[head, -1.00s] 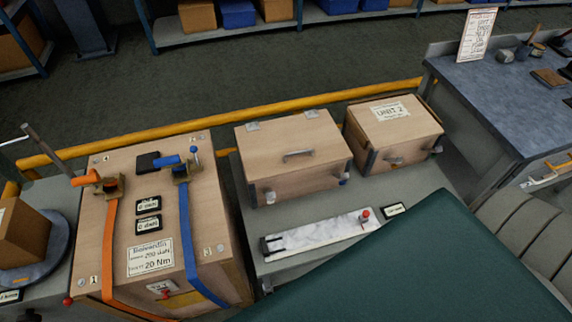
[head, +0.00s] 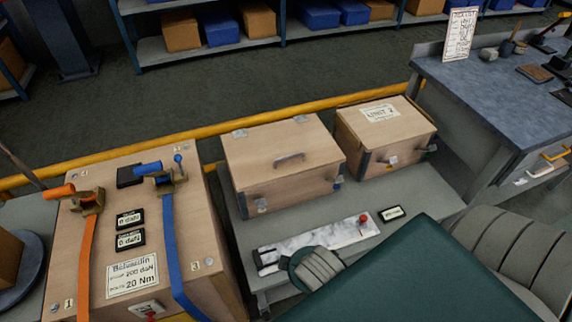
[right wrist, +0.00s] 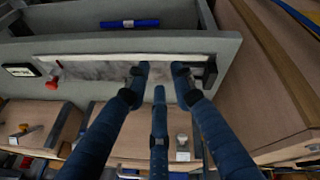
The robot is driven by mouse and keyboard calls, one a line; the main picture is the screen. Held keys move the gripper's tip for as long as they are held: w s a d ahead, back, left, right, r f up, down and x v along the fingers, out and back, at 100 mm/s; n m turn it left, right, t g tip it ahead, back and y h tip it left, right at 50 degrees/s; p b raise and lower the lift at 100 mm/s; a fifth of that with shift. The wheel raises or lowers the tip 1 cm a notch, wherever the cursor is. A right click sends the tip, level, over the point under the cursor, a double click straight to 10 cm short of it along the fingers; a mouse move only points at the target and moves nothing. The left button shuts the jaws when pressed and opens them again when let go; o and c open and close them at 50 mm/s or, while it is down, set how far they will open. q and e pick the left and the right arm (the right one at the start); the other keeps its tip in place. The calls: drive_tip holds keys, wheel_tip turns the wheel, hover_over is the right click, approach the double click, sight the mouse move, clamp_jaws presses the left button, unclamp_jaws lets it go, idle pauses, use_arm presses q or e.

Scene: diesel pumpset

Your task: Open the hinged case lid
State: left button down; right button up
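The wooden case (head: 285,155) stands on the grey bench with its lid down. The lid has a metal handle (head: 289,158), two hinge plates at the back edge and latches on the front. Its front (right wrist: 120,135) shows beyond my fingers in the right wrist view, with a latch (right wrist: 182,146). My right gripper (right wrist: 160,75) is open and empty, its dark blue fingers apart over the pale marbled strip. In the head view a ribbed part of my own body shows beside the strip, but no fingers are visible. My left gripper is not in view.
A second wooden case (head: 385,138) with a paper label stands close on the right. A big crate (head: 130,240) with orange and blue straps stands on the left. The marbled strip (head: 330,232) with a red knob (head: 363,219) lies in front of the case.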

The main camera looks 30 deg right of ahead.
drive_tip(key=w+d+r+n+t+h, duration=0.3)
drive_tip(key=w+d+r+h, duration=0.25)
drive_tip(key=w+d, duration=0.35)
drive_tip(key=n+t+h, duration=0.2)
drive_tip(key=n+t, duration=0.4)
approach(286, 157)
drive_tip(key=x, duration=0.8)
drive_tip(key=shift+w+d+f, duration=0.15)
drive_tip(key=shift+w+d, duration=0.1)
drive_tip(key=shift+w, duration=0.05)
clamp_jaws()
